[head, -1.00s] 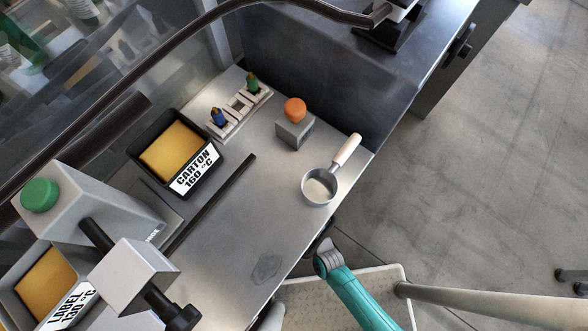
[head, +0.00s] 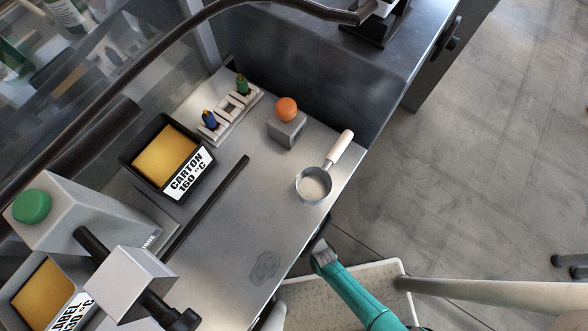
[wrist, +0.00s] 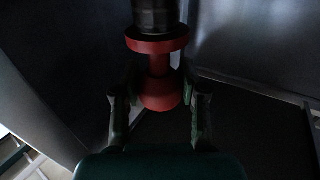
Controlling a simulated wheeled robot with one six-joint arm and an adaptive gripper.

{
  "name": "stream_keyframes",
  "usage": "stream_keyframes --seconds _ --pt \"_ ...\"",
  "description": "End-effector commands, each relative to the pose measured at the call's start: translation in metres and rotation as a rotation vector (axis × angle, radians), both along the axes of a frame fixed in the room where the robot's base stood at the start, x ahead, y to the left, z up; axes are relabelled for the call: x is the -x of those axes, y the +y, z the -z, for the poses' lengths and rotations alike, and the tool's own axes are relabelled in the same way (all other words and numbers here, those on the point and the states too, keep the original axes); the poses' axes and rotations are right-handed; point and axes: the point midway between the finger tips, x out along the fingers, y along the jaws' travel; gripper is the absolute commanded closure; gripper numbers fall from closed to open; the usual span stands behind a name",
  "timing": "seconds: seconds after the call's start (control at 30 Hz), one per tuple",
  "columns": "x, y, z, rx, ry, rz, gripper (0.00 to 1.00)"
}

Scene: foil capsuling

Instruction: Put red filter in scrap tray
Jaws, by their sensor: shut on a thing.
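In the wrist view, a red spool-shaped part (wrist: 158,88), which I take for the red filter, has a wide upper disc, a narrower neck and a rounded lower end. A dark ribbed cylinder (wrist: 155,16) meets its upper disc; whether the two are joined I cannot tell. My gripper (wrist: 160,97) has one finger on each side of the red part's lower end and is shut on it. The gripper and the red part do not show in the head view. I cannot make out a scrap tray in either view.
On the steel bench (head: 225,225) are a CARTON tray (head: 203,181), a LABEL tray (head: 14,287), a small pan (head: 313,185), an orange-knobbed block (head: 287,128) and a rack (head: 234,118). A green-buttoned machine (head: 75,215) stands left. Dark walls flank my gripper.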

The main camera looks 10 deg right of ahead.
Motion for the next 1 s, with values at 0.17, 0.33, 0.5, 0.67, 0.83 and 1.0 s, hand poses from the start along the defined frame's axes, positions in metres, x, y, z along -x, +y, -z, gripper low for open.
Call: stream_keyframes --seconds 0.17,0.33,0.5,0.67,0.83,1.0 --pt "0.0 0.0 0.0 0.0 -0.001 0.0 1.0" --pt "0.0 0.0 0.002 -0.001 0.0 0.0 0.43" --pt "0.0 0.0 0.002 -0.001 0.0 0.0 0.33" --pt "0.0 0.0 0.002 -0.001 0.0 0.0 0.33" --pt "0.006 -0.001 0.0 -0.001 0.001 -0.001 0.33" --pt "0.035 -0.009 0.001 0.001 0.003 -0.004 0.33"
